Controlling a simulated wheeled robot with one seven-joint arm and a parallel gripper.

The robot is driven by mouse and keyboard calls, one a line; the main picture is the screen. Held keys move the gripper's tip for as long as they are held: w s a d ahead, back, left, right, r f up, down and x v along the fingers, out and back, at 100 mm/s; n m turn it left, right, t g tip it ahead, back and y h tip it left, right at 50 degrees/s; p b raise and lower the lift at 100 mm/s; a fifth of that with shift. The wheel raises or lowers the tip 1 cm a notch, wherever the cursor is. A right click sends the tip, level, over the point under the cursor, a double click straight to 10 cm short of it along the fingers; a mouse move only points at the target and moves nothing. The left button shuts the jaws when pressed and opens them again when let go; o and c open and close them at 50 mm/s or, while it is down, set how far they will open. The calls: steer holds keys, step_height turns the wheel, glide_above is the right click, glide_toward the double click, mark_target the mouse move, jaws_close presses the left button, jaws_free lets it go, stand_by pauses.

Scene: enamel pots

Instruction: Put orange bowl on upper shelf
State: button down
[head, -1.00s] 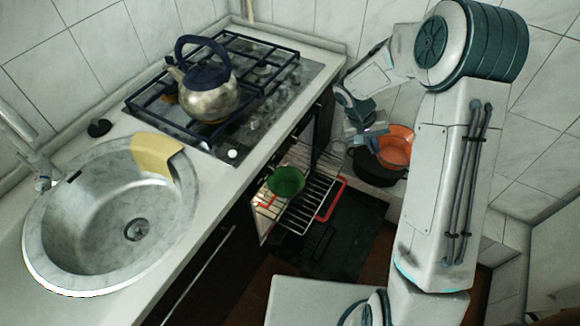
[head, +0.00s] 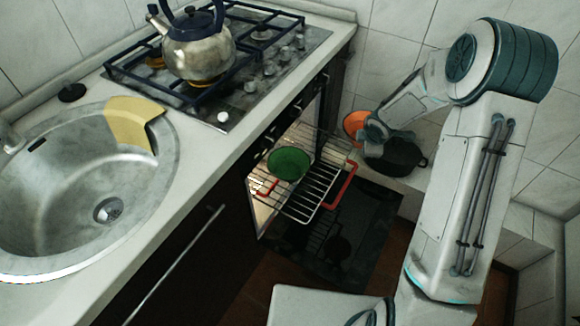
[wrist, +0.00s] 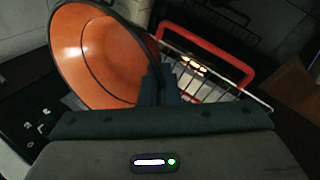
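The orange bowl (head: 354,124) is tilted, with its open side facing the camera in the wrist view (wrist: 95,60). My gripper (wrist: 160,88) is shut on the bowl's right rim in the wrist view. In the head view my gripper (head: 374,132) is beside the bowl and hides part of it. The bowl appears above and left of a black pot (head: 400,157). A wire shelf (head: 312,187) with red handles extends from the open oven. I cannot clearly tell its level from the other wires.
A green bowl (head: 288,163) sits on wire racking at the oven opening. The oven door (head: 345,240) hangs open below. A kettle (head: 198,50) stands on the stove (head: 262,78), left of the oven. A sink (head: 60,190) is further left.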

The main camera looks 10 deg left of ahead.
steer(key=f+n+b, duration=0.1)
steer(key=w+f+n+y+b, duration=0.1)
steer(key=w+f+n+b, duration=0.1)
steer(key=shift+d+f+n+y+b, duration=0.15)
steer(key=shift+f+n+y+b, duration=0.15)
steer(key=shift+f, duration=0.1)
steer(key=shift+w+f+n+g+b, duration=0.2)
steer(key=shift+f+n+g+b, duration=0.1)
steer(key=shift+n+b, duration=0.15)
steer(key=shift+w, duration=0.15)
steer(key=w+a+f+b, duration=0.1)
steer(key=w+a+f, duration=0.1)
steer(key=a, duration=0.1)
steer(key=w+a+f, duration=0.2)
steer(key=a, duration=0.1)
steer(key=w+a+f+b, duration=0.1)
steer(key=w+a+f, duration=0.1)
steer(key=a, duration=0.1)
steer(key=shift+w+a+f+b, duration=0.25)
steer(key=shift+w+f+b, duration=0.05)
steer(key=shift+f+b, duration=0.1)
step_height(320, 180, down, 4)
steer(key=shift+f+b, duration=0.1)
steer(key=shift+b, duration=0.45)
